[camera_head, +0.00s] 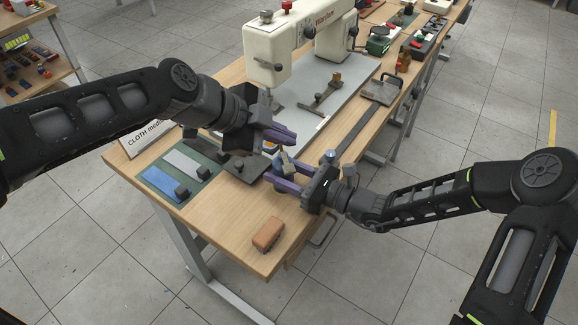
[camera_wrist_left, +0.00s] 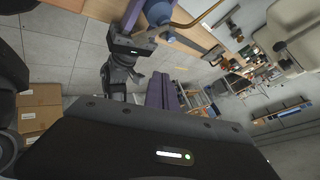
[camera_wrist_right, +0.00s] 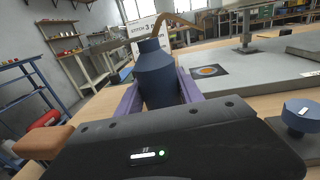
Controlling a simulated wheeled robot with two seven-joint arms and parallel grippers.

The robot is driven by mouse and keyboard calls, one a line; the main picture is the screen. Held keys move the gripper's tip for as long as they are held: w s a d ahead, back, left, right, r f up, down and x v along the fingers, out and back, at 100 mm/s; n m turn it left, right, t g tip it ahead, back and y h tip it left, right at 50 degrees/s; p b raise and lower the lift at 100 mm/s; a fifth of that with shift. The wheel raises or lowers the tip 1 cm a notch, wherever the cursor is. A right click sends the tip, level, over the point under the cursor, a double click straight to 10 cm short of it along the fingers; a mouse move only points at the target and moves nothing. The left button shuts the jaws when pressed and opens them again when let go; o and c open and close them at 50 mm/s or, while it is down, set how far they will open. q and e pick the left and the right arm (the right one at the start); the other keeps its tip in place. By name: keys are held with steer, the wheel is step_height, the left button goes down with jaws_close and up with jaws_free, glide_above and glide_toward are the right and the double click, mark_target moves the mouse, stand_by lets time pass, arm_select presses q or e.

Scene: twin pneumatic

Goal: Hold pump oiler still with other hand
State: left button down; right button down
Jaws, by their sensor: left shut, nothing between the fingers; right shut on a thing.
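The pump oiler (camera_wrist_right: 157,78) is a dark blue can with a thin copper-brown spout, upright between the purple fingers of my right gripper (camera_head: 270,172). My right gripper is shut on its body, over the table's near part. In the head view the oiler (camera_head: 285,161) is small and partly hidden by the fingers. It also shows at the top of the left wrist view (camera_wrist_left: 158,13), with its spout pointing right. My left gripper (camera_head: 294,136) is shut and empty, just above and behind the oiler. Its fingers (camera_wrist_left: 163,92) appear closed together and apart from the oiler.
A cream sewing machine (camera_head: 295,45) stands behind on a grey plate (camera_head: 340,92). A brown block (camera_head: 268,233) lies near the front edge. A green mat (camera_head: 205,180) with blue and grey pieces lies left, by a cloth sign (camera_head: 150,137). The wood between mat and block is bare.

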mark_target(285, 170)
stand_by(0.4)
arm_select(q)
step_height(285, 170, up, 4)
steer(key=shift+f, duration=0.1)
steer(key=shift+f, duration=0.1)
stand_by(0.4)
steer(key=shift+f, duration=4.3)
steer(key=shift+f, duration=0.1)
steer(key=shift+f, duration=0.35)
